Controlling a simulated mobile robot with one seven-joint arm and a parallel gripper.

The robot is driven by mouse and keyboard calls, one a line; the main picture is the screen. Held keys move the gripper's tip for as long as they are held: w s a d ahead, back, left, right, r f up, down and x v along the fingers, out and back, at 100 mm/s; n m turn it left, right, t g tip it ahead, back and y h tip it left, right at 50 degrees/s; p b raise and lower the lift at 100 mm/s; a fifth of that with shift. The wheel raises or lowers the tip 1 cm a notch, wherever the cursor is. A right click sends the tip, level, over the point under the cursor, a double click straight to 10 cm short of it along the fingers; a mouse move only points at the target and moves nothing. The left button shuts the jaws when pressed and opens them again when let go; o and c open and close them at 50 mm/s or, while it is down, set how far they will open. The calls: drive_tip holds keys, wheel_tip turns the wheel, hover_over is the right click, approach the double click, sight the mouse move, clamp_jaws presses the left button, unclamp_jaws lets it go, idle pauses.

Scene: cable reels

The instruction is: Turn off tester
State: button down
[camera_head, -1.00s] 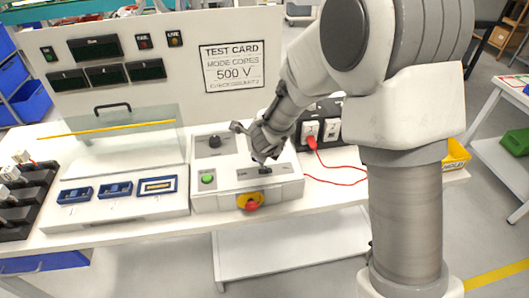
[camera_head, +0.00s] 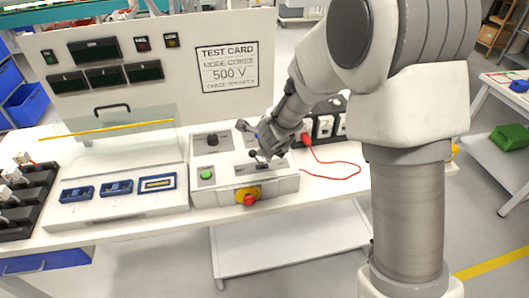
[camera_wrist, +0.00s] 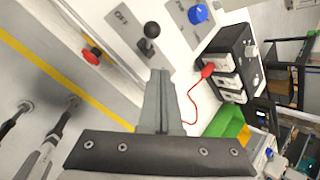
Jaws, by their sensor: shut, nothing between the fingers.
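The tester is a white control box (camera_head: 230,184) on the bench. It has a lever with a black ball (camera_wrist: 152,30) on its top panel, a green button (camera_head: 206,174), a black knob (camera_head: 212,140) and a red stop button on yellow (camera_head: 248,197). In the wrist view an OFF label (camera_wrist: 122,14) lies left of the lever. My gripper (camera_wrist: 160,72) is shut and empty. Its tips point at the lever and look close to its base; I cannot tell whether they touch.
An upright panel (camera_head: 150,75) with dark displays and a 500 V test card stands behind. A clear guard (camera_head: 125,140) and blue sockets (camera_head: 115,189) are left of the tester. A red cable (camera_head: 340,175) runs right from a black socket block (camera_wrist: 238,62).

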drive_tip(key=p+v, duration=0.4)
drive_tip(key=v, duration=0.6)
drive_tip(key=shift+a+p, duration=0.3)
drive_tip(key=shift+a, duration=0.25)
drive_tip(key=shift+s, duration=0.1)
drive_tip(key=s+d+r+n+y+b, duration=0.35)
drive_tip(key=s+r+n, duration=0.35)
drive_tip(key=r+n, duration=0.55)
drive_tip(key=s+d+f+n+g+h+b, duration=0.1)
drive_tip(key=s+d+n+h, duration=0.3)
drive_tip(key=s+d+n, duration=0.7)
drive_tip(key=s+d+b, duration=0.1)
drive_tip(key=s+d, duration=0.1)
drive_tip(key=s, duration=0.2)
drive_tip(key=shift+d+f+g+b, duration=0.25)
drive_tip(key=shift+d+g+b, duration=0.05)
